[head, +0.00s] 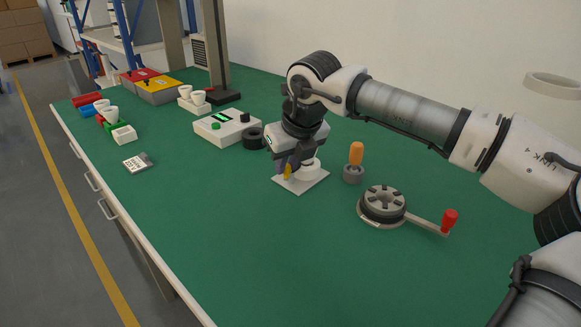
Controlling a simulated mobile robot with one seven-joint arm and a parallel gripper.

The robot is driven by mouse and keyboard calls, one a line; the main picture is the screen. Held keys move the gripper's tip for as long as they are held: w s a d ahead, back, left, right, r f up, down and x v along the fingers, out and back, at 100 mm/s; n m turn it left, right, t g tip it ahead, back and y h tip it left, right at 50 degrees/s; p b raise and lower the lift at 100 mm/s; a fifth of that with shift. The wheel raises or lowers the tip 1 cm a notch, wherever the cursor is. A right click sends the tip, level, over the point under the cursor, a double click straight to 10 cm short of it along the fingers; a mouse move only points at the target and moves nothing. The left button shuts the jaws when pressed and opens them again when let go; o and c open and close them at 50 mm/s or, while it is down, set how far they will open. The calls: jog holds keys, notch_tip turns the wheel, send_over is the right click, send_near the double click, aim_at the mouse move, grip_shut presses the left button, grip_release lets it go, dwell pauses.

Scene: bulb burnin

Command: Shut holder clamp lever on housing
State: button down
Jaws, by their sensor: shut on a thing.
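A square white plate (300,184) lies on the green bench and carries a short white round body (311,170), which looks like the housing in its holder. A small yellow piece (288,172), likely the clamp lever, stands at the left side of that body. My gripper (286,167) points down over the plate's left part, its dark fingers shut on the yellow piece. The fingers and wrist hide part of the piece and of the white body. I cannot tell how far the lever is turned.
Right of the plate stand an orange-handled tool (355,156) in a grey base and a round grey fixture (382,207) with a red-knobbed arm (449,219). A black ring (252,138) and a white control box (225,126) are behind left. The front bench is clear.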

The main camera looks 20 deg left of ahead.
dwell(0.4)
jog(key=c, duration=1.3)
grip_release()
jog(key=shift+c, duration=0.2)
jog(key=v, duration=1.3)
jog(key=shift+s+r+p, duration=0.15)
jog(key=shift+r+p, duration=0.2)
jog(key=shift+r, duration=0.05)
